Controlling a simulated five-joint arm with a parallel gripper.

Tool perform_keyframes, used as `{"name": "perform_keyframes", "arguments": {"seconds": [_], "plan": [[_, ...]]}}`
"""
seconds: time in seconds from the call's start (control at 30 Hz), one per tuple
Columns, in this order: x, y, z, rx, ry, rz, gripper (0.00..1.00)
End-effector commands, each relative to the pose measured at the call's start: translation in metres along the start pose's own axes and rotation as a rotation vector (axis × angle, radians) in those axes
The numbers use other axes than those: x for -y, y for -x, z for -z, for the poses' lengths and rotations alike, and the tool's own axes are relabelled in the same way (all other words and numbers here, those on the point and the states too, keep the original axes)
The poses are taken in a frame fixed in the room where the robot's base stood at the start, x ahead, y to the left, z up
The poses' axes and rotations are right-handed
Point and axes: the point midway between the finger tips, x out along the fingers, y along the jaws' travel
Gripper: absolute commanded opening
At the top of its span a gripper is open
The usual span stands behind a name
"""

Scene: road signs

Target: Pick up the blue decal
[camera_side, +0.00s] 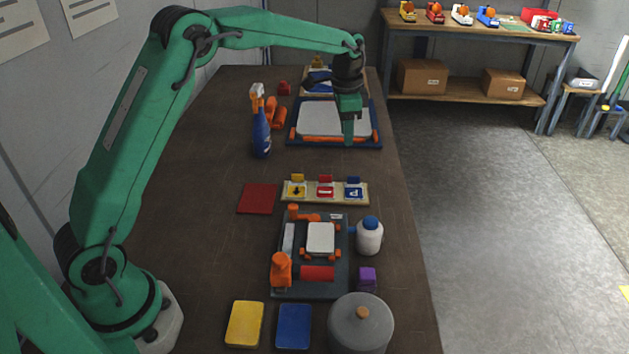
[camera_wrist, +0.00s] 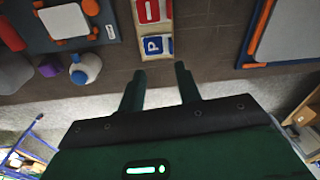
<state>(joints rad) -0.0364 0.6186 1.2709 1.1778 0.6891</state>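The blue decal (camera_side: 353,191), marked with a white P, sits at the right end of a pale rack (camera_side: 310,199), beside a red decal (camera_side: 325,190) and a yellow decal (camera_side: 296,190). In the wrist view the blue decal (camera_wrist: 156,45) lies just beyond my fingertips, with the red decal (camera_wrist: 152,10) above it.
The white-topped board (camera_side: 310,118) lies behind the rack, with a blue spray bottle (camera_side: 261,133) to its left. A grey fixture (camera_side: 311,285) and a white bottle (camera_side: 369,236) stand in front. A blue square pad (camera_side: 294,326) lies at the front. The table's right edge is close.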

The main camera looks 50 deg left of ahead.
Motion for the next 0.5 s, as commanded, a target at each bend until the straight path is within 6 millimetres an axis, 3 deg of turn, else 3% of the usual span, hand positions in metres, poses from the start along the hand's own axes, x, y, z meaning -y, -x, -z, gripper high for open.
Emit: {"name": "perform_keyframes", "arguments": {"seconds": [0.2,0.5], "plan": [[0.017,-0.047,0.017,0.037,-0.073,-0.033,0.34],[0.025,-0.074,0.024,0.055,-0.120,-0.051,0.34]]}}
